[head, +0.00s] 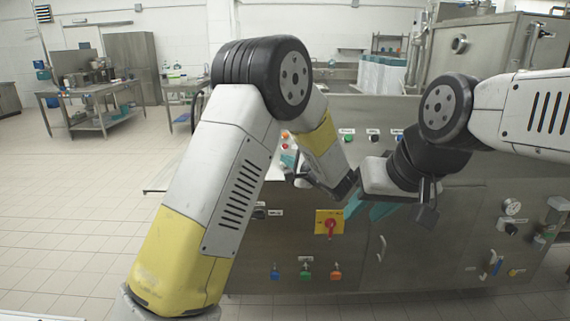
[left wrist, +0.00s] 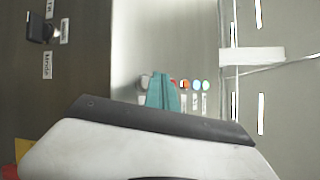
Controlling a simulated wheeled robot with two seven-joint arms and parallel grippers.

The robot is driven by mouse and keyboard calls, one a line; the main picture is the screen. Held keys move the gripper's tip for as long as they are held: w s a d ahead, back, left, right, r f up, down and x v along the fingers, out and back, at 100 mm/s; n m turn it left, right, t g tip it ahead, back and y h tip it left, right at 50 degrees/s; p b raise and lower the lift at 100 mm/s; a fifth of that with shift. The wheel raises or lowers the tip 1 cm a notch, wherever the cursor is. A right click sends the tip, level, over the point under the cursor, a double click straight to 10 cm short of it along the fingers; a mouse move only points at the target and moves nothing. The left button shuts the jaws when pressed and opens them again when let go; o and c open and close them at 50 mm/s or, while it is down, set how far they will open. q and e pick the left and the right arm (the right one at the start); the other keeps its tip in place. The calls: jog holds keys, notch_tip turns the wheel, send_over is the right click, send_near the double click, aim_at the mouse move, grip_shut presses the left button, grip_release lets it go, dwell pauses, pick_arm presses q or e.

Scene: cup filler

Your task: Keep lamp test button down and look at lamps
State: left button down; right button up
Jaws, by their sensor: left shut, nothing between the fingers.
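My left gripper (left wrist: 160,76) is shut and empty; its teal fingers point at a row of small round fittings on a pale panel. A grey button (left wrist: 143,82) shows just left of the fingertips, which hide part of the row. I cannot tell whether they touch or press anything. To their right are red (left wrist: 173,83), orange (left wrist: 185,84), blue (left wrist: 196,85) and green (left wrist: 206,85) lamps with small labels; blue and green look bright. In the head view my left arm partly hides this panel. My right gripper (head: 367,213) has its teal fingers apart before the steel front.
A red switch on a yellow plate (head: 329,223) is below the grippers. Blue (head: 275,273), green (head: 306,273) and orange (head: 336,273) knobs sit lower. A black knob (left wrist: 40,28) is in the wrist view. A gauge (head: 512,207) is right.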

pick_arm(q)
jog(key=shift+w+f, duration=0.1)
jog(key=shift+w+f, duration=0.2)
jog(key=shift+w+f, duration=0.3)
jog(key=shift+f, duration=0.05)
dwell(1.3)
jog(key=shift+r, duration=0.1)
jog(key=shift+s+r, duration=0.55)
jog(key=shift+s, duration=0.05)
jog(key=shift+s+r, duration=1.7)
jog(key=shift+r, duration=0.15)
